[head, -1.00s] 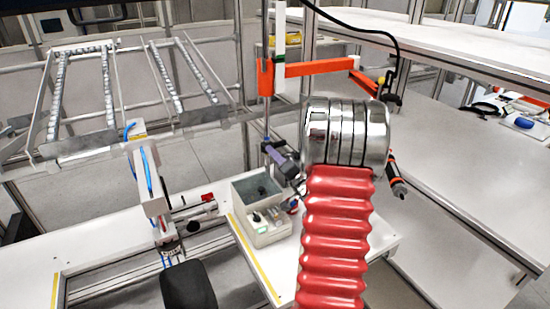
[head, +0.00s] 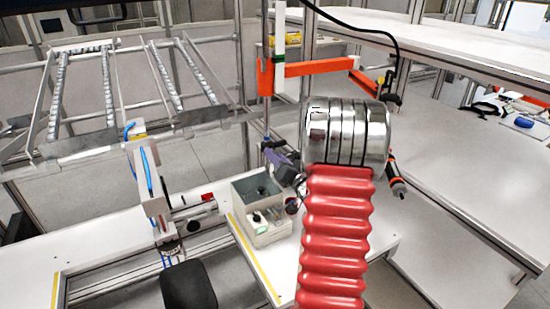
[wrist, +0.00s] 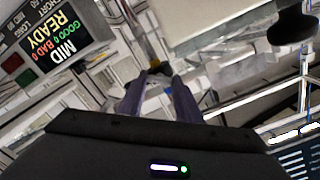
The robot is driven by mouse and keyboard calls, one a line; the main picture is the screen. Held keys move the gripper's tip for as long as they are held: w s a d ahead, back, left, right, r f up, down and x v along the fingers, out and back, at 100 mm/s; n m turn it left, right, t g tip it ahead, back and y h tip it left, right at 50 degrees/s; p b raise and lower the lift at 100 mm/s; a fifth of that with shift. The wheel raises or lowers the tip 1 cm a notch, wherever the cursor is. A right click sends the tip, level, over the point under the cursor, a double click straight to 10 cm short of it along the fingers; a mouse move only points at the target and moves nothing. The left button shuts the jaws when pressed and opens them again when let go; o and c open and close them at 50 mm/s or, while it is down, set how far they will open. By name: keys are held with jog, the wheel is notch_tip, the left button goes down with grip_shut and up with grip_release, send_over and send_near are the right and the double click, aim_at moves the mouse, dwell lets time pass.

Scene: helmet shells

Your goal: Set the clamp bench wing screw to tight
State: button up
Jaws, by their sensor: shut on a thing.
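My gripper (head: 268,147) shows small and purple in the head view, beside a thin upright post under the orange clamp arm. In the wrist view my gripper (wrist: 155,78) has its two purple fingers reaching up from the dark palm. Their tips close on a small dark and yellowish piece (wrist: 156,67), which appears to be the wing screw. Its shape is mostly hidden by the fingers, so I cannot read how far it is turned.
In the wrist view a display (wrist: 45,40) reads MID, READY, GOOD 0, BAD 0. A white table (head: 460,160) lies at right.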

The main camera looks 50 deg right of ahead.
jog(key=shift+w+r+n, duration=0.1)
jog(key=shift+n, duration=3.5)
jog(key=o, duration=1)
jog(key=shift+o, duration=0.2)
jog(key=v, duration=1.4)
jog(key=shift+w, duration=0.1)
